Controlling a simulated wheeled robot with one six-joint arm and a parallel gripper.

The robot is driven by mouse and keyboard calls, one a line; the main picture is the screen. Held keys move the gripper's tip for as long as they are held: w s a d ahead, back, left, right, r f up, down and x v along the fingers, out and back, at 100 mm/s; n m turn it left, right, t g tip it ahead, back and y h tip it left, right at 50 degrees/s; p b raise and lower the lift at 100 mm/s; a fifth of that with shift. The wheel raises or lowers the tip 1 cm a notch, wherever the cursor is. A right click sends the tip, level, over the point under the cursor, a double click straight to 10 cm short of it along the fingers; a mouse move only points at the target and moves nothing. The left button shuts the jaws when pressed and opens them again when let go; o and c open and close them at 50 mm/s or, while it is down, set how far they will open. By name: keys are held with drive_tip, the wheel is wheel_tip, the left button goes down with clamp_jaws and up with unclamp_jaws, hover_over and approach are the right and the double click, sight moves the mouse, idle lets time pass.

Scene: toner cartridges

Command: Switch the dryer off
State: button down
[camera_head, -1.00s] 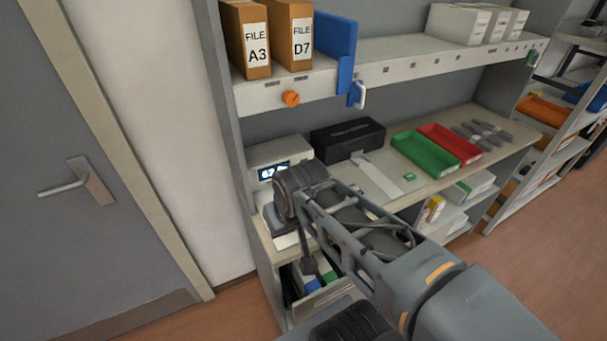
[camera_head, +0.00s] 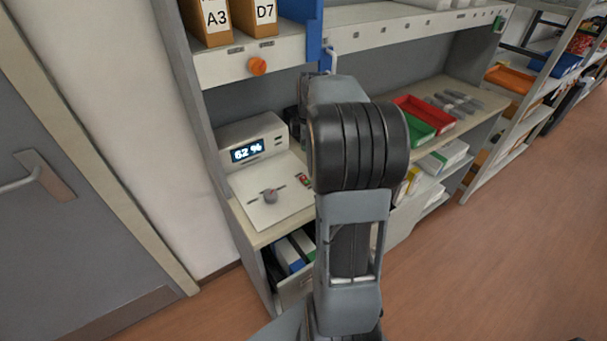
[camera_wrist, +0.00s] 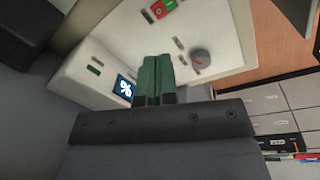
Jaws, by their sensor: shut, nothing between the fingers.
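A white unit (camera_head: 262,128) with a lit display (camera_head: 247,151) reading "62 %" stands at the left of the worktop. A pale panel (camera_head: 255,208) in front of it carries a grey round knob (camera_head: 269,196) with slots around it. A small red-and-green switch (camera_head: 303,180) sits at the panel's right, partly hidden by my arm.
Red (camera_head: 425,110) and green (camera_head: 417,131) trays lie right of my arm. The floor at right is clear.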

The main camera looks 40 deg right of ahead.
sight(303, 178)
drive_tip(key=n, duration=0.2)
drive_tip(key=r+n, duration=0.1)
drive_tip(key=n, duration=0.2)
idle(0.3)
drive_tip(key=f, duration=0.4)
drive_tip(key=w+f+p, duration=0.1)
drive_tip(key=f, duration=0.9)
drive_tip(key=shift+w+p, duration=0.3)
drive_tip(key=shift+w, duration=0.1)
